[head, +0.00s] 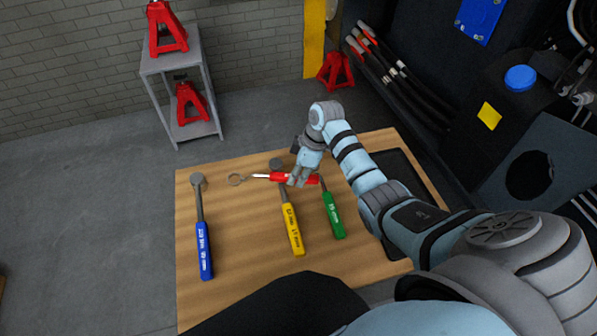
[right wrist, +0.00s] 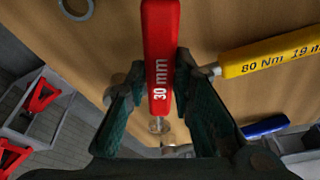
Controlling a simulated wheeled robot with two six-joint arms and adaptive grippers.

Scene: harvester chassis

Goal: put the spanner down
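My right gripper (head: 297,180) is shut on this handle. In the right wrist view the spanner (right wrist: 160,50) lies between the two fingers (right wrist: 158,80), with a fingertip against each side. It crosses over the shaft of a yellow-handled tool on the wooden table (head: 245,255). It appears to be over the table; the gap beneath is hard to judge. My left gripper is not in view.
On the table are a blue-handled tool (head: 204,250), a yellow-handled tool (head: 292,232) and a green-handled tool (head: 333,215). A dark tray (head: 400,170) lies at the table's right. Bare wood shows between the blue and yellow tools. A grey shelf (head: 172,62) stands behind.

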